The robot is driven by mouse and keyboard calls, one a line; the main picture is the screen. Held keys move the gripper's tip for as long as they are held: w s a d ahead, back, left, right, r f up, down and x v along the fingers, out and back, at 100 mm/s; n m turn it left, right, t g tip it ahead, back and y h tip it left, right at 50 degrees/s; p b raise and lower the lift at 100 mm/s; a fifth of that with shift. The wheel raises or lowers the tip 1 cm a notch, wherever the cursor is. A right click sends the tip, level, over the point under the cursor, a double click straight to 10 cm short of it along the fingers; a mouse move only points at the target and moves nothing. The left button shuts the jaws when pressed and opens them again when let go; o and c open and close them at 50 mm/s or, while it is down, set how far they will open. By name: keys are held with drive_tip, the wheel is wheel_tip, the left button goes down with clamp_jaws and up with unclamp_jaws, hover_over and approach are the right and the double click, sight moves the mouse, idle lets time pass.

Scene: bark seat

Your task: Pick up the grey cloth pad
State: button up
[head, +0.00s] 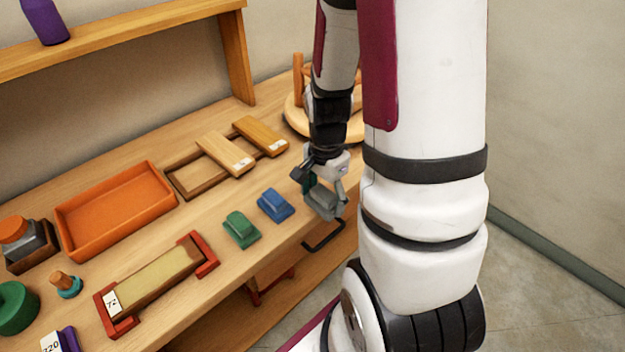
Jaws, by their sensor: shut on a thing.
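The grey cloth pad (322,203) is at the right end of the workbench, in line with a blue pad and a green pad. My gripper (320,184) points down over it and is shut on it. The fingers and part of my arm cover some of the pad. I cannot tell whether the pad touches the bench top.
A blue pad (275,206) and a green pad (241,230) lie just left of my gripper. Behind are wooden frames with labelled blocks (224,153), an orange tray (117,209) and a round wooden stand (296,118). A black handle (323,238) juts from the bench's front.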

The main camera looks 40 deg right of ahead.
sight(333, 214)
drive_tip(key=s, duration=0.1)
drive_tip(key=s+a, duration=0.1)
drive_tip(key=s, duration=0.1)
drive_tip(key=shift+r, duration=0.15)
drive_tip(key=shift+s+r+p, duration=0.25)
drive_tip(key=shift+s+p, duration=0.3)
drive_tip(key=shift+p, duration=0.7)
drive_tip(key=shift+s+a+p, duration=0.25)
drive_tip(key=shift+s+p, duration=0.4)
drive_tip(key=shift+p, duration=0.55)
drive_tip(key=shift+f, duration=0.1)
